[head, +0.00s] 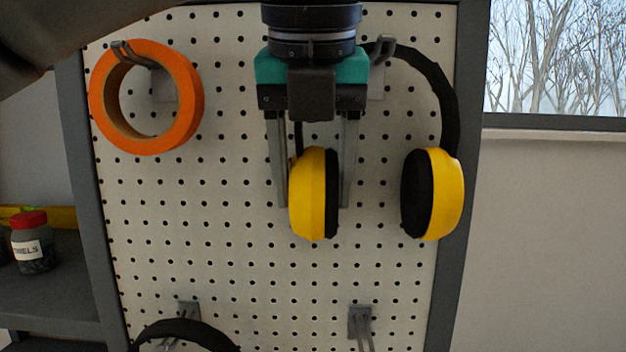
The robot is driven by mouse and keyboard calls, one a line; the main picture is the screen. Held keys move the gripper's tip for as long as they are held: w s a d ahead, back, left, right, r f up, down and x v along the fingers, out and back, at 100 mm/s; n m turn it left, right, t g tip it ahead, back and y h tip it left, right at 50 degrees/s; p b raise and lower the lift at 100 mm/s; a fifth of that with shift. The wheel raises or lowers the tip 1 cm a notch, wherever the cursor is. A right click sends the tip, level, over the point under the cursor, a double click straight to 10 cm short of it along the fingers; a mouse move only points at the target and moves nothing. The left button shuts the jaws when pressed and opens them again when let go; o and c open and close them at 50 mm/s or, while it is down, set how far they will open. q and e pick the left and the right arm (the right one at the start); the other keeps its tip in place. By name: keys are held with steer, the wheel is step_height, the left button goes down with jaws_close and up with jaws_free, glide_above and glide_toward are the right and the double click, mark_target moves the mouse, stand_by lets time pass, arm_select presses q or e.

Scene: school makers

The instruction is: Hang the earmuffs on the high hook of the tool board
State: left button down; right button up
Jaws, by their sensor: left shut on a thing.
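The earmuffs have yellow cups with black pads and a black headband (447,95). My left gripper (316,204) comes down from the top, shut on the left cup (311,218), with a finger on each side. The right cup (446,195) hangs free in front of the board. The upper right hook (381,50) shows beside the gripper, at the headband's top. The gripper hides part of the headband and hook, so I cannot tell whether the band rests on the hook. My right gripper is not in view. The tool board (235,250) is pale and perforated.
An orange tape ring (182,120) hangs on the upper left hook (125,50). A black curved band (185,328) is at the lower left hook. The lower right hook (361,325) looks empty. A red-lidded jar (33,245) stands on a shelf at left.

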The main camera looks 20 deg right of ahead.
arm_select(q)
steer(key=shift+c, duration=0.6)
jaws_free()
steer(key=p+v, duration=0.1)
steer(key=v, duration=1.4)
steer(key=shift+p, duration=0.3)
steer(key=shift+s, duration=0.1)
